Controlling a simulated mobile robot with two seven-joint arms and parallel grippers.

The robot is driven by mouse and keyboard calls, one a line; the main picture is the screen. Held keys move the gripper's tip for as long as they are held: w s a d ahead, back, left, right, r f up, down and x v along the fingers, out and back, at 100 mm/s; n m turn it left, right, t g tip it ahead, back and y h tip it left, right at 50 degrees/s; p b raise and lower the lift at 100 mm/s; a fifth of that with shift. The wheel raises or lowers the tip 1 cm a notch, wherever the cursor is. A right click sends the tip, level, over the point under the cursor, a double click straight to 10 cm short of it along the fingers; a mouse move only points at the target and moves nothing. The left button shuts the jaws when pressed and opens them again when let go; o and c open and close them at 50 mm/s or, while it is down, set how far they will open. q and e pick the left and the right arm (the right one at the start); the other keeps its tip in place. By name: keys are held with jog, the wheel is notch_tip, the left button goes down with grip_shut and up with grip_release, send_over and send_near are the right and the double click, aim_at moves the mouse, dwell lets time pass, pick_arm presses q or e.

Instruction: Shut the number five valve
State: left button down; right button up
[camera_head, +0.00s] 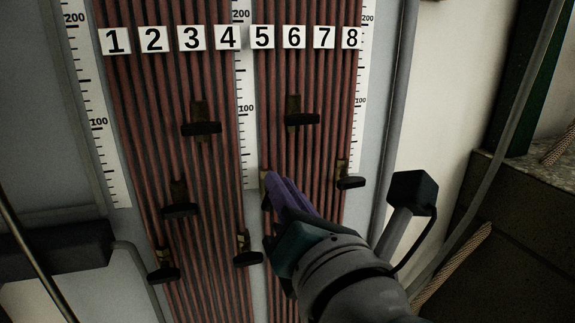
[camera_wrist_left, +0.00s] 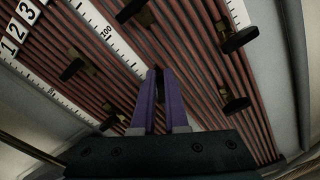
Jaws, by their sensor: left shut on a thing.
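The number 5 label (camera_head: 262,37) is on the panel of red tubes in the head view. Below it, a brass valve body (camera_head: 265,188) shows at the left side of my fingertips; its black handle is hidden by the fingers. My left gripper (camera_head: 272,183) has purple fingers, shut on this valve, with the arm coming from the lower right. My right gripper is not in view.
Other black-handled valves stick out nearby: one upper right (camera_head: 302,119), one right (camera_head: 351,182), one lower left (camera_head: 247,258), and several further left. White scales (camera_head: 247,150) run between the tube groups. A dark box (camera_head: 55,255) stands at the left.

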pick_arm(q)
jog(key=shift+m, duration=0.4)
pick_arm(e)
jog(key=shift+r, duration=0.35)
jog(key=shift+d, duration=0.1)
pick_arm(q)
jog(key=c, duration=0.9)
grip_release()
jog(key=shift+c, duration=0.2)
jog(key=p+v, duration=0.3)
jog(key=v, duration=0.4)
jog(key=shift+s+d, duration=0.15)
jog(key=shift+s, duration=0.1)
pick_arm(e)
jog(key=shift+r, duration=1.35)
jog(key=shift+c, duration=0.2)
